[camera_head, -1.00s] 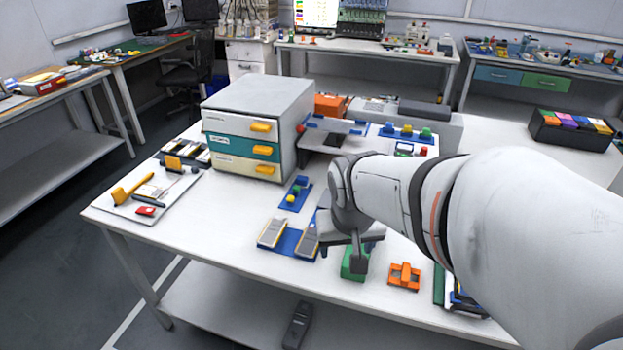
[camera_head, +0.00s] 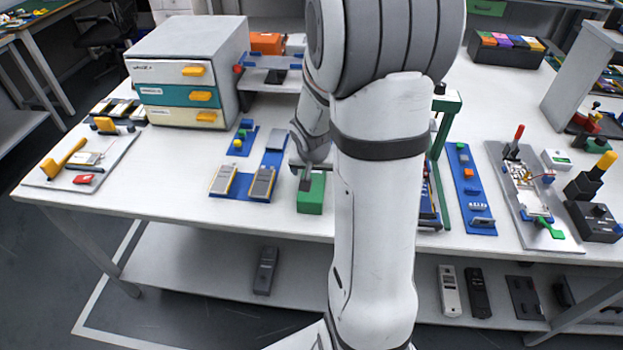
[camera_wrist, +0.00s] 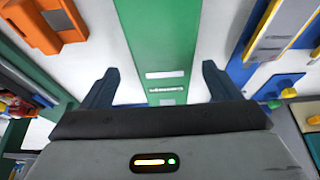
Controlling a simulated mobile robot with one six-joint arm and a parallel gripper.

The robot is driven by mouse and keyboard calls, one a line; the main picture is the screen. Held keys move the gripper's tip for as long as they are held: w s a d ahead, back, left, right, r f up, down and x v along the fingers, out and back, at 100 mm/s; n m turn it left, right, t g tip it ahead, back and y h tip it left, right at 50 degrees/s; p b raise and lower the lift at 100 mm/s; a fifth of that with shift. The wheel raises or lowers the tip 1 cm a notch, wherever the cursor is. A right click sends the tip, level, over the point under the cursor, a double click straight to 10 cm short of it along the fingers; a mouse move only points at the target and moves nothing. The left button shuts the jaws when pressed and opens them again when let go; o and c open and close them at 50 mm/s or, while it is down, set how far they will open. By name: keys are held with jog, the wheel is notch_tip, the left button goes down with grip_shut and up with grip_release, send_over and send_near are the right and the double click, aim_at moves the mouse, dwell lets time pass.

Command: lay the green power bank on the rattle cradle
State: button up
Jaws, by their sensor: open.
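The green power bank (camera_head: 311,196) stands near the front edge of the white table in the head view. In the wrist view the green power bank (camera_wrist: 158,35) runs between my two fingers, with small white labels on its face. My gripper (camera_head: 304,182) is at its top; in the wrist view my gripper (camera_wrist: 160,85) is open, with a gap to the green body on each side. An orange notched block (camera_wrist: 40,22) lies to one side in the wrist view; my arm hides it in the head view. I cannot tell which object is the rattle cradle.
A blue base (camera_head: 230,195) with two grey-faced blocks is close left of the power bank. A drawer cabinet (camera_head: 190,75) stands behind it. A green frame (camera_head: 447,115) and a blue strip (camera_head: 468,190) are right of my arm. The table's front edge is close.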

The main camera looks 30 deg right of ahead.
aim_at(313, 173)
jog(key=x, duration=0.4)
jog(key=shift+w+a+b, duration=0.2)
jog(key=shift+b, duration=0.2)
jog(key=shift+c, duration=0.3)
jog(key=shift+w, duration=0.1)
jog(key=c, duration=1.3)
jog(key=shift+o, duration=0.2)
